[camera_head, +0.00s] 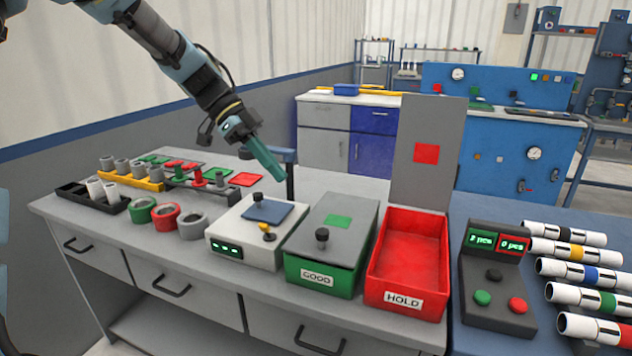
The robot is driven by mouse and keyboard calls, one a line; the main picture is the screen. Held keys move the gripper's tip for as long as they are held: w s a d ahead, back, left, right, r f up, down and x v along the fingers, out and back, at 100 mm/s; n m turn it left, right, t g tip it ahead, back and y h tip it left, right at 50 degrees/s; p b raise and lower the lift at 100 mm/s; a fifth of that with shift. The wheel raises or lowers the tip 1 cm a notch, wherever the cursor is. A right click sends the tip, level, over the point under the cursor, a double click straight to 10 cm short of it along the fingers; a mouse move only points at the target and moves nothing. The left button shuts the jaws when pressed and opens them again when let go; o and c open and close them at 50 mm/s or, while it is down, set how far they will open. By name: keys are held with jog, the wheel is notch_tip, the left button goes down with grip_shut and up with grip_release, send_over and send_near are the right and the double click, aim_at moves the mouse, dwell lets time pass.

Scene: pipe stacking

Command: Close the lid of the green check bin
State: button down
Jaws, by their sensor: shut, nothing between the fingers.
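The green bin (322,279), labelled GOOD, stands at the front of the grey bench. Its grey lid (350,208), with a green square and a black knob (322,236), lies down flat over the bin's top. The bin's inside is hidden. My gripper (280,175) is teal and shut, with nothing in it. In the picture it is up and to the left of the lid, above the bench and apart from the lid.
A red bin (401,295), labelled HOLD, stands right of the green bin, its lid (427,150) upright. A white device (250,230) stands left. Collars (165,215) and part racks (92,195) are farther left. A button console (494,285) and several pipes (583,299) are right.

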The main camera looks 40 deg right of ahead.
jog(key=d+r, duration=0.1)
jog(key=r, duration=0.1)
jog(key=m+p, duration=0.1)
jog(key=p, duration=0.3)
send_over(328, 231)
jog(key=w+a, duration=0.1)
jog(key=w, duration=0.1)
notch_tip(328, 231, down, 7)
jog(key=f, duration=0.3)
jog(key=shift+w+a+f+g+p, duration=0.2)
jog(key=shift+a+g+p, duration=0.1)
jog(key=shift+p, duration=0.1)
jog(key=shift+f, duration=0.4)
